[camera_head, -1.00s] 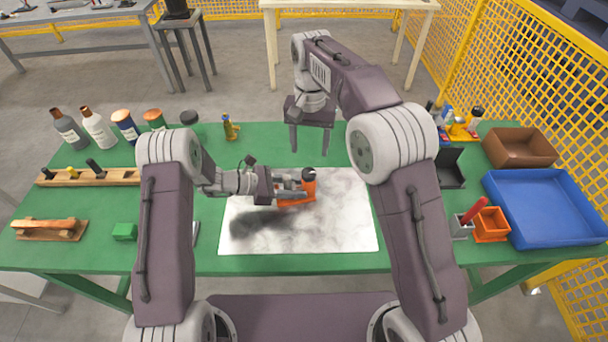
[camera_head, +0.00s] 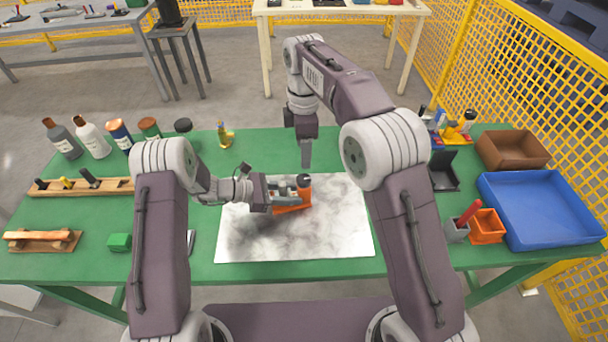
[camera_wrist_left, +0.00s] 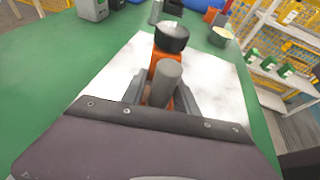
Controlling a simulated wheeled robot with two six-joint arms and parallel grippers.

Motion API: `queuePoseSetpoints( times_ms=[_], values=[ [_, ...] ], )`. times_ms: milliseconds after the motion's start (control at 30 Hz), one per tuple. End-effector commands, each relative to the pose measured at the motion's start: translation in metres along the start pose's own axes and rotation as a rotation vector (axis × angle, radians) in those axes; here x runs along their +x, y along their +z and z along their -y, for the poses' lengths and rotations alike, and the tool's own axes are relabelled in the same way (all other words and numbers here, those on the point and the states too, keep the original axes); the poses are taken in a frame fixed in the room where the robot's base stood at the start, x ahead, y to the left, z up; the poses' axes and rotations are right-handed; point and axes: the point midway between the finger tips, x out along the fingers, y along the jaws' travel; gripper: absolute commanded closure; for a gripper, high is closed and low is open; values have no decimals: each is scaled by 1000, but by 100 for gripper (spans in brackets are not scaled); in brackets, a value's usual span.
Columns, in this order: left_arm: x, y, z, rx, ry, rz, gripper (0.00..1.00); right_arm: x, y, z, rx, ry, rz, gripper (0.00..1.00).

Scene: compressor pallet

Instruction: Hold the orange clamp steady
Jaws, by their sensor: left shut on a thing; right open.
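The orange clamp (camera_head: 291,203) is over the white marbled sheet (camera_head: 345,232) on the green table, with a dark round knob at its far end. My left gripper (camera_head: 288,191) is shut on it from the left. In the left wrist view the orange clamp (camera_wrist_left: 160,63) stands between the fingers of my left gripper (camera_wrist_left: 162,95), with a grey cylinder in front of it and the black knob on top. My right gripper (camera_head: 306,152) is above the back edge of the sheet, apart from the clamp and pointing down. It is open, though its finger gap is hard to see.
Several bottles (camera_head: 92,138) stand at the back left. A wooden rack (camera_head: 85,186) and a green block (camera_head: 119,242) lie at left. A blue tray (camera_head: 541,208), a brown bin (camera_head: 513,150) and an orange bin (camera_head: 487,226) stand at right. The sheet's front is clear.

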Motion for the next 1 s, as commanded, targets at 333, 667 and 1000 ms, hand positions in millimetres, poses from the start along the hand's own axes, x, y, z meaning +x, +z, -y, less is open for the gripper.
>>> queuePoseSetpoints(
  times_ms=[333,667,1000],
  values=[
    [0,0,0,0,0,1,100,80,0,2,2,-4,0,41],
    [0,0,0,0,0,1,100,106,0,1,2,0,-1,41],
    [0,0,0,1,1,1,100,105,0,1,2,0,-2,91]
  ],
)
